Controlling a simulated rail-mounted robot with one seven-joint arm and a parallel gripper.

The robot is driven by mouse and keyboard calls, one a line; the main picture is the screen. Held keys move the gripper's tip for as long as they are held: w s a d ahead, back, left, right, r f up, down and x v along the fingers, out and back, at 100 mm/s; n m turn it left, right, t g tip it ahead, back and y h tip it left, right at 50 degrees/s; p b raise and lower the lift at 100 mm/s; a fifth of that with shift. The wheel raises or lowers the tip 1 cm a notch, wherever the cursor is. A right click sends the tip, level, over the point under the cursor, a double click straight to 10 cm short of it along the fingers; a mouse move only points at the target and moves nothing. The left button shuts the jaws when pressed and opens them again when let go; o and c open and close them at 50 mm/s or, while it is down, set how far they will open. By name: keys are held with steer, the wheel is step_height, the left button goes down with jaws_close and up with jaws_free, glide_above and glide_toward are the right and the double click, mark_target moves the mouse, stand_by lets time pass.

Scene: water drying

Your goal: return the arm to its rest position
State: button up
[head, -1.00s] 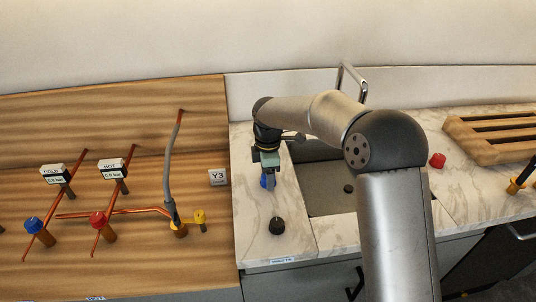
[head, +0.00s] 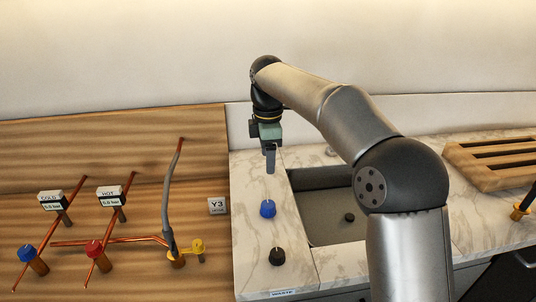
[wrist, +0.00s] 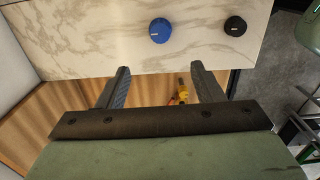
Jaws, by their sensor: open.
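My gripper (head: 270,172) hangs pointing down above the marble counter, left of the sink and beyond the blue knob (head: 267,208) in the head view. In the wrist view my gripper (wrist: 160,77) shows two fingers spread apart with nothing between them. The blue knob (wrist: 160,30) and a black knob (wrist: 235,26) sit on the counter past the fingertips, apart from them. My arm arches from the right across the sink.
The sink (head: 330,215) lies right of the knobs, partly behind my arm. A wooden rack (head: 490,165) is at the right. The wooden panel at left carries copper pipes, a blue valve (head: 27,253), a red valve (head: 94,248) and a yellow valve (head: 198,246).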

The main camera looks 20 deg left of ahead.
steer(key=shift+d, duration=0.1)
steer(key=s+d+f+m, duration=0.2)
steer(key=s+d+m, duration=0.5)
steer(key=d, duration=0.5)
steer(key=s+d+f+m, duration=0.1)
steer(key=s+d+m, duration=0.5)
steer(key=d, duration=0.5)
steer(key=s+d+f+m, duration=0.4)
steer(key=s+d+m, duration=0.1)
steer(key=s, duration=0.2)
steer(key=s+d+f+m, duration=0.4)
steer(key=s+m, duration=0.1)
steer(key=s, duration=0.3)
steer(key=shift+d+t, duration=0.3)
steer(key=shift+d, duration=0.05)
